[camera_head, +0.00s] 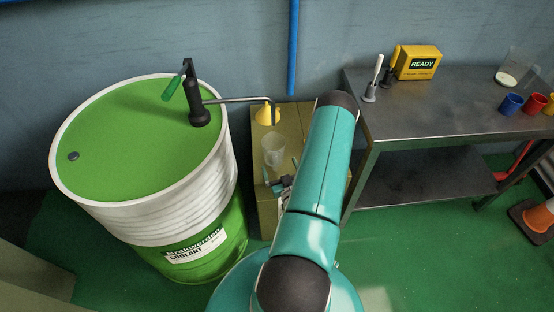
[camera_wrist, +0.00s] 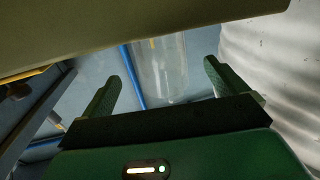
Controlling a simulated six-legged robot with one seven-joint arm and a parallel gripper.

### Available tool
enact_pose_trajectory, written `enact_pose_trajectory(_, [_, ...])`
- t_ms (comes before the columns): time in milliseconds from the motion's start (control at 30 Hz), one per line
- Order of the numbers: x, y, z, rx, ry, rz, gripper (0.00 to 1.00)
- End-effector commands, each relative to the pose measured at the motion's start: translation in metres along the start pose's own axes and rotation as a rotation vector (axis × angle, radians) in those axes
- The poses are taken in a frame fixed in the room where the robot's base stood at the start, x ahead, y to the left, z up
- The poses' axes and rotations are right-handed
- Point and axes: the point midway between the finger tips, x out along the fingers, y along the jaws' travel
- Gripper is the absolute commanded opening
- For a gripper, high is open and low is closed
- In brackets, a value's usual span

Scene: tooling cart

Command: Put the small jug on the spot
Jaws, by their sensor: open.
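The small jug (camera_head: 274,151) is a clear, see-through vessel standing on the olive cabinet top (camera_head: 262,178), in front of a yellow cone under the drum's spout. In the wrist view the jug (camera_wrist: 163,68) appears between my gripper's two green fingers, beyond their tips or level with them; I cannot tell which. My gripper (camera_head: 281,174) is open, just on the near side of the jug; my arm hides part of the cabinet. In the wrist view the gripper (camera_wrist: 161,80) shows no finger clearly touching the jug. I cannot clearly make out the spot.
A green and white coolant drum (camera_head: 140,135) with a hand pump (camera_head: 196,100) stands left; its spout reaches over the yellow cone (camera_head: 267,113). A dark metal bench (camera_head: 440,110) at right holds a yellow READY box (camera_head: 418,63), cups and a clear vessel (camera_head: 508,74) with a pale base.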

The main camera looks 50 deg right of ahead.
Motion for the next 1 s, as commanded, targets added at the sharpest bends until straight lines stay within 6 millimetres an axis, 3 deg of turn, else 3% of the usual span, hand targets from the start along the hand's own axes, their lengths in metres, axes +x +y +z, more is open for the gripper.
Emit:
enact_pose_trajectory(100, [-0.028, 0.0, 0.001, 0.002, -0.005, -0.001, 0.98])
enact_pose_trajectory(333, [-0.06, -0.001, 0.001, 0.002, -0.002, -0.001, 0.98])
enact_pose_trajectory(1000, [-0.064, 0.0, 0.0, 0.0, 0.0, 0.0, 0.98])
